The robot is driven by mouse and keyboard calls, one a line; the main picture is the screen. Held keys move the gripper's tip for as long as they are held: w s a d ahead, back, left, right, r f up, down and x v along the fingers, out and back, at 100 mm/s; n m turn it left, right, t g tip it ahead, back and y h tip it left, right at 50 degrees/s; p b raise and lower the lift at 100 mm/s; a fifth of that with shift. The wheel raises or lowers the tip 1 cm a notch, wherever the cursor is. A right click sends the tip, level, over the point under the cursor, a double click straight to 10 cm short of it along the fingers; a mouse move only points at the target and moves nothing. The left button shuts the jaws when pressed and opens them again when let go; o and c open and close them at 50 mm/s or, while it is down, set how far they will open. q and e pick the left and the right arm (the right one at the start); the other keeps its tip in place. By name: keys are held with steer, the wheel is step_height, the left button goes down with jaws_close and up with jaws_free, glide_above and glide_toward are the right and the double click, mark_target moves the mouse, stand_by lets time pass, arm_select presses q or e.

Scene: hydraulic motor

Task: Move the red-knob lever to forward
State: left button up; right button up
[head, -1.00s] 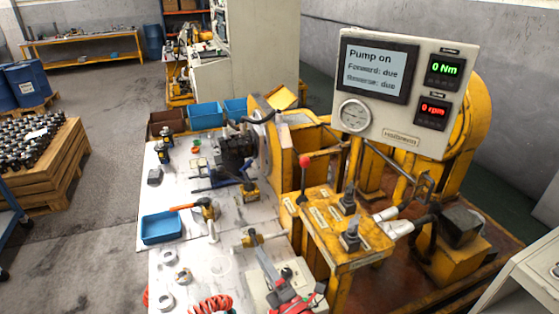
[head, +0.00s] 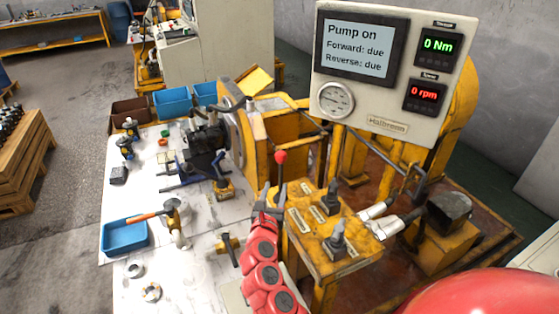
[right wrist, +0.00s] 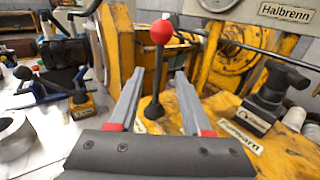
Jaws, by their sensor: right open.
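My right gripper (head: 274,188) is open at the lever. In the right wrist view its two grey fingers (right wrist: 160,76) show on either side of the rod, below the knob, with gaps to it. The fingers appear not to touch the rod. A "Forward" label (right wrist: 240,138) lies to the right. My left gripper is not in view.
Two black-handled levers (head: 331,200) (head: 338,240) stand on the box right of my gripper. The display (head: 360,46) reads "Pump on, Forward: due, Reverse: due", 0 Nm, 0 rpm. A yellow frame is behind; a workbench with tools and a blue tray (head: 124,238) is left.

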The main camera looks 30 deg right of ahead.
mark_target(282, 162)
steer(key=x, duration=1.3)
steer(key=shift+w+d+f, duration=0.1)
steer(key=shift+w+d, duration=0.15)
steer(key=shift+w, duration=0.05)
jaws_close()
stand_by(0.8)
